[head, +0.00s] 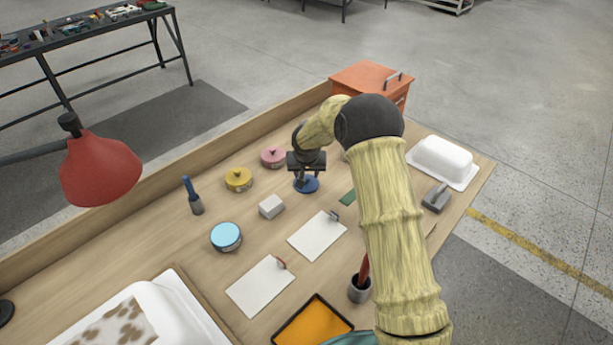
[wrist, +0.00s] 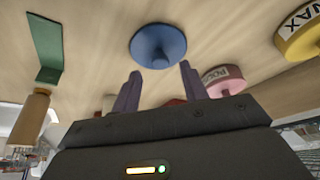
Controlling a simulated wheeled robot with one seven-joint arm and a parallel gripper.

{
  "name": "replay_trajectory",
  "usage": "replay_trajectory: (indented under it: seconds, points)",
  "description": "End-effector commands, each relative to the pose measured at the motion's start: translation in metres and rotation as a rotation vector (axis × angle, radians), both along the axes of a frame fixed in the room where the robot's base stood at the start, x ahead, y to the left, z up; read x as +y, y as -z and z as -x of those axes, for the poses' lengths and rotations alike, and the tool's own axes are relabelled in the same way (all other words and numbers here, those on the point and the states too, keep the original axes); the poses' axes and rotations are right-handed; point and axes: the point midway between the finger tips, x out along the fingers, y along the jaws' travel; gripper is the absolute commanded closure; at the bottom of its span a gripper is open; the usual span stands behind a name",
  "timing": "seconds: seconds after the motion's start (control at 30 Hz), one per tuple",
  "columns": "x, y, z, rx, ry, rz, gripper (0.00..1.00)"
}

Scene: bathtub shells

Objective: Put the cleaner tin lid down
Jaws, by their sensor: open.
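The blue cleaner tin lid (head: 306,186) lies on the wooden bench, just below my gripper (head: 306,173). In the wrist view the lid (wrist: 158,46) is a round disc with its knob towards me, beyond the fingertips. My gripper (wrist: 160,75) is open, its two fingers apart with nothing held between them. A tin with a light blue top (head: 226,236) and no knob stands nearer the front left. Whether the fingers touch the lid cannot be told.
A pink lidded tin (head: 273,156) and a yellow lidded tin (head: 238,179) stand left of the lid. A red lamp (head: 100,170) overhangs the left side.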

Motion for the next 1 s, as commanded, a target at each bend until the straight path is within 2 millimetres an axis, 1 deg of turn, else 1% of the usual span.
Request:
replay_trajectory:
  seconds: [0.03, 0.3, 0.4, 0.5, 0.63, 1.0]
  points:
    - [0.000, -0.010, 0.003, -0.003, 0.000, -0.001, 0.56]
    - [0.000, -0.056, 0.023, -0.003, 0.001, 0.000, 0.56]
    - [0.000, -0.070, 0.028, -0.002, 0.001, -0.001, 0.56]
    - [0.000, -0.078, 0.032, -0.001, 0.001, 0.000, 0.56]
    - [0.000, -0.082, 0.034, 0.001, 0.001, 0.000, 0.56]
    - [0.000, -0.082, 0.034, 0.001, 0.000, 0.000, 0.56]
